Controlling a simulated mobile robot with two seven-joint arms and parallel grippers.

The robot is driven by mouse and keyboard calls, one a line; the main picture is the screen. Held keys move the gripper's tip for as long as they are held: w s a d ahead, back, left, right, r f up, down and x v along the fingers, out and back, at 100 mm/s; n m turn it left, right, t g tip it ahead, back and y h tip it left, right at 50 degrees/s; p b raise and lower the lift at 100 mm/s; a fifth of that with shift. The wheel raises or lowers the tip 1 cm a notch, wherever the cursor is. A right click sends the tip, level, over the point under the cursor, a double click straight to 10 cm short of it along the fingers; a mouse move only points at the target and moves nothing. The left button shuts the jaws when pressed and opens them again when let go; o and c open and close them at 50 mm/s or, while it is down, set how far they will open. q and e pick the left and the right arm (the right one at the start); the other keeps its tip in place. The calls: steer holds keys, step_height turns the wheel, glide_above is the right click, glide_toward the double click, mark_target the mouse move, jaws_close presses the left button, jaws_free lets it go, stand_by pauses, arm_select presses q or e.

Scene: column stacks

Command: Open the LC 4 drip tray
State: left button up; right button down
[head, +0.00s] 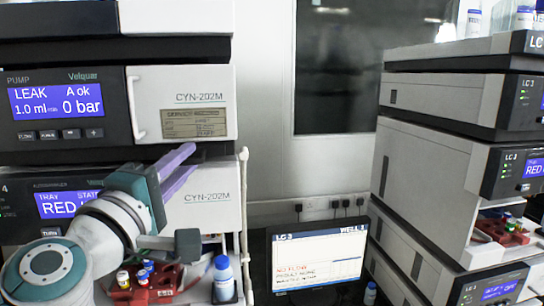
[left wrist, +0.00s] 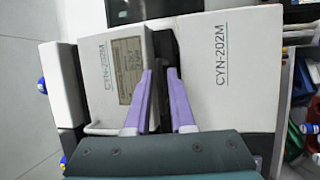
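The left instrument stack shows a "4" at its left edge. Its pump module (head: 70,105) reads "LEAK" and has a white CYN-202M panel (head: 185,88) with a white handle (head: 137,108). The autosampler (head: 215,200) below reads "TRAY" and "RED". No part is clearly recognisable as the drip tray. My left gripper (head: 190,155) has purple fingers at the dark gap between these modules. In the left wrist view the fingers (left wrist: 160,72) are apart at this gap, with nothing visibly held; contact cannot be told. My right gripper is not in view.
A red rack (head: 165,280) with vials and a white bottle (head: 223,278) stand below my left gripper. A monitor (head: 318,258) showing "LC 3" is at the lower middle. Another instrument stack (head: 425,180) stands at the right.

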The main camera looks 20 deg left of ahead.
arm_select(q)
steer(key=shift+c, duration=0.3)
jaws_close()
stand_by(1.1)
